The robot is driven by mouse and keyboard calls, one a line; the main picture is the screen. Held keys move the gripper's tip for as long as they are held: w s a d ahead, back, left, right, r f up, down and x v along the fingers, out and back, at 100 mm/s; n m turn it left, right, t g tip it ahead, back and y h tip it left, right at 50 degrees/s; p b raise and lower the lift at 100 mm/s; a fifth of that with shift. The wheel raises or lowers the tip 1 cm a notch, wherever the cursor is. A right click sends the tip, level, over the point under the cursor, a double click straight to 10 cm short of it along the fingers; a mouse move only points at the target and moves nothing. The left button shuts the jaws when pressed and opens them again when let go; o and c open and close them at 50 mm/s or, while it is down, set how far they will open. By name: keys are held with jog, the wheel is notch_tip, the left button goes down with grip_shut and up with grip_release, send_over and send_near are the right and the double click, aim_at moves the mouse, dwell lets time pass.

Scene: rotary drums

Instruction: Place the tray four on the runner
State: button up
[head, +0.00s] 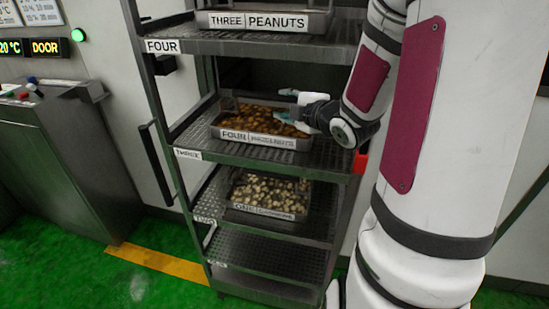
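Tray four (265,140), a grey metal tray labelled "FOUR | HAZELNUTS" and filled with brown nuts, sits on the rack shelf labelled THREE (205,152). My gripper (287,105) reaches in from the right over the tray's right side. Its two fingers point left and stand apart, with nuts showing between them. I cannot tell whether it touches the tray. The tray's right wall is partly hidden by the gripper. I cannot pick out a separate runner.
The tray labelled THREE, PEANUTS (262,22) sits on the shelf above, labelled FOUR (200,44). A tray labelled ONE (265,212), holding pale nuts, sits below. The lowest shelves (260,250) look empty. A control console (70,150) stands left.

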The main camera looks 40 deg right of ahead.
jog(key=s+a+r+m+g+y, duration=0.2)
jog(key=s+a+m+g, duration=0.8)
jog(key=s+a, duration=1.4)
jog(key=s+m, duration=0.1)
jog(key=m, duration=0.3)
jog(key=shift+r+g, duration=0.4)
